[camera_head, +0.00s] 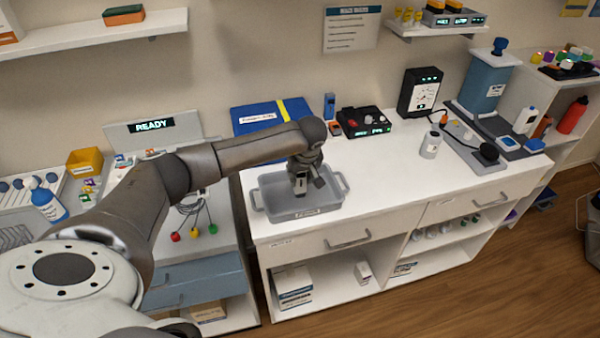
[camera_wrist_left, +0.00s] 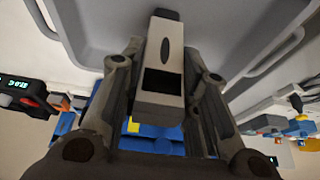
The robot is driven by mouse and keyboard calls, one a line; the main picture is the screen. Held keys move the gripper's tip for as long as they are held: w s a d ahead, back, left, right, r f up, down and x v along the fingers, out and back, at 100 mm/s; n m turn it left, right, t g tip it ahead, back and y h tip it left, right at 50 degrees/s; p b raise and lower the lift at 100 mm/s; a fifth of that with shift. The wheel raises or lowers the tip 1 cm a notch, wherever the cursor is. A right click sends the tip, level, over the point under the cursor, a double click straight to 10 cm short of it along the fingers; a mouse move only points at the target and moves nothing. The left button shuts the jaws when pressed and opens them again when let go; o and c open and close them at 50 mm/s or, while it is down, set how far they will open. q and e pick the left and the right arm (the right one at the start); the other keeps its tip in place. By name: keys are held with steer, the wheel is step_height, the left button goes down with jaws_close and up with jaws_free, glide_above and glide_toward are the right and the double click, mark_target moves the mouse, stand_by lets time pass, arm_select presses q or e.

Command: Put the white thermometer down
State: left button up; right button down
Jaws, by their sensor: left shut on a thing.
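My left gripper (camera_head: 304,184) reaches down over the grey tray (camera_head: 312,211) on the white counter. In the left wrist view the left gripper (camera_wrist_left: 163,62) is shut on the white thermometer (camera_wrist_left: 175,60), with one finger on each side of it. In the head view the thermometer is mostly hidden by the gripper. I cannot tell whether it touches the tray floor. My right gripper is not in view.
A blue binder (camera_head: 265,115) lies behind the tray, with a black device (camera_head: 365,121) to its right. The counter between the tray and this bottle is clear. Cabled coloured balls (camera_head: 194,232) lie left of the tray.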

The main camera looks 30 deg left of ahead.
arm_select(q)
steer(key=shift+f, duration=0.2)
steer(key=o, duration=1.1)
steer(key=shift+r, duration=0.1)
